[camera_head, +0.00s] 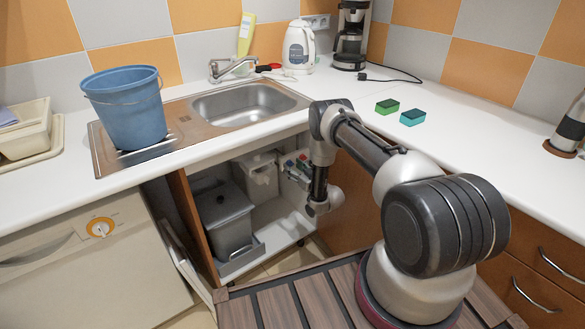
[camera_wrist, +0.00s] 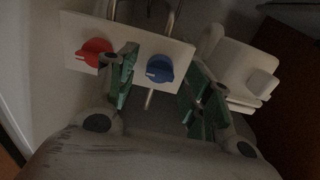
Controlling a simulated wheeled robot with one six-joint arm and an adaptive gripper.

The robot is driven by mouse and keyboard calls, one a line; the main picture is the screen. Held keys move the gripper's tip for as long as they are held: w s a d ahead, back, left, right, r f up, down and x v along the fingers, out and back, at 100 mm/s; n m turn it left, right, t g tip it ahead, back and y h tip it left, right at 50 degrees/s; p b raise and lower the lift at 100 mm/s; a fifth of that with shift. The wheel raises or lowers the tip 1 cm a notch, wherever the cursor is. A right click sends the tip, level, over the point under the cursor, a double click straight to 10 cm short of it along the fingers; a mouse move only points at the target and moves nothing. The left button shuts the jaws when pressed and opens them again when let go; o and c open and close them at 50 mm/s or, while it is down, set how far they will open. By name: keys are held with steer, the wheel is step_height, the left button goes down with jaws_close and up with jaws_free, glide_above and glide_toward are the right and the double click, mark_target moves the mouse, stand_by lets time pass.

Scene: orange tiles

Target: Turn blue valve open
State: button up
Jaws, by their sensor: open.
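The blue valve (camera_wrist: 159,69) is a round knob with a pale pointer mark on a white panel (camera_wrist: 178,47) in the wrist view. A red valve (camera_wrist: 96,52) sits to its left on the same panel, partly behind one finger. My gripper (camera_wrist: 163,78) is open, with its green-padded fingers on either side of the blue valve in the picture. I cannot tell whether they touch it.
Metal pipes run behind the panel. A white container (camera_wrist: 245,72) is right of the gripper. In the head view a grey bin (camera_head: 226,222) stands in the cabinet, with the cabinet's side walls close by. The sink (camera_head: 245,104) and a blue bucket (camera_head: 125,108) are above.

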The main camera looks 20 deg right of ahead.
steer(key=v, duration=1)
steer(key=shift+s, duration=0.4)
